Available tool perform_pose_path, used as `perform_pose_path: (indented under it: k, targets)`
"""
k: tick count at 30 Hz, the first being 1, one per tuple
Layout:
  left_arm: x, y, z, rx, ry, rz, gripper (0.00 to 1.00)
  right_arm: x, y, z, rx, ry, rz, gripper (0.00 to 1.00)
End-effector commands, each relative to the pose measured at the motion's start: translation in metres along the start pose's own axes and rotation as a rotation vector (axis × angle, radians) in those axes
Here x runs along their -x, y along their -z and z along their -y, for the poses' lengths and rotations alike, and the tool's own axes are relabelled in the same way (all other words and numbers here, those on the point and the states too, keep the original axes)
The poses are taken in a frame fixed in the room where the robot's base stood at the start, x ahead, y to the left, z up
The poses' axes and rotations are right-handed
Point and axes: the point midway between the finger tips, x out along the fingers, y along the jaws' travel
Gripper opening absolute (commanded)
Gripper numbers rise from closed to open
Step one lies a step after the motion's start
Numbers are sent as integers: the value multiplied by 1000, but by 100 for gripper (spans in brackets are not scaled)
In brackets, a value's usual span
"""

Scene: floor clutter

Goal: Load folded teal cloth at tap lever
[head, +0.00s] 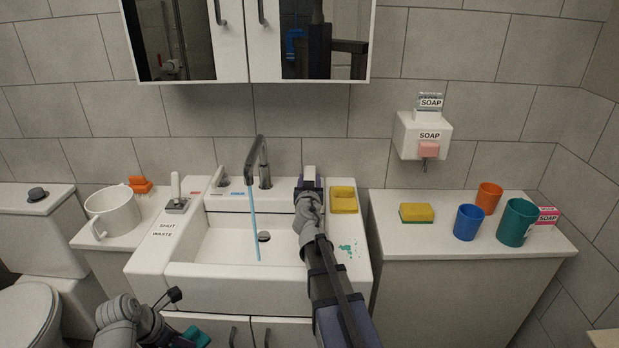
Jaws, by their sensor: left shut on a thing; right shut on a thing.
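The folded teal cloth (197,337) shows at the bottom edge, partly cut off. My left gripper (180,340) is shut on it, low in front of the sink cabinet. My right gripper (309,186) reaches over the basin to the back ledge, right of the spout (262,160). It is shut on a pale upright piece (309,172), seemingly the right tap lever; the fingers hide most of it. The left tap lever (218,176) stands free. A blue stream of water (254,225) runs from the spout into the sink (215,245).
A yellow sponge (343,199) and teal spots (346,250) are on the sink's right rim. A white mug (113,211) and a shut/waste lever (176,200) stand left. The right counter (400,236) holds another sponge (416,212) and several cups. A mirror cabinet (250,70) hangs above.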

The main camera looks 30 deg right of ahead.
Motion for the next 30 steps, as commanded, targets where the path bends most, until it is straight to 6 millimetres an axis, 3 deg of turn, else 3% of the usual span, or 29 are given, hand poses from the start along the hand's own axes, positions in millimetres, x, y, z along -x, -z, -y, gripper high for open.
perform_pose_path:
  k: [14, 15, 23, 30]
  targets:
    - [6, -2, 0, 0, 0, 0, 0, 0, 1, -1, 3, 0, 23, 0]
    - [6, -2, 0, 0, 0, 0, 0, 0, 1, -1, 3, 0, 22, 51]
    - [6, -2, 0, 0, 0, 0, 0, 0, 1, 0, 2, 1, 22, 80]
    - [6, -2, 0, 0, 0, 0, 0, 0, 2, 0, 2, 2, 22, 80]
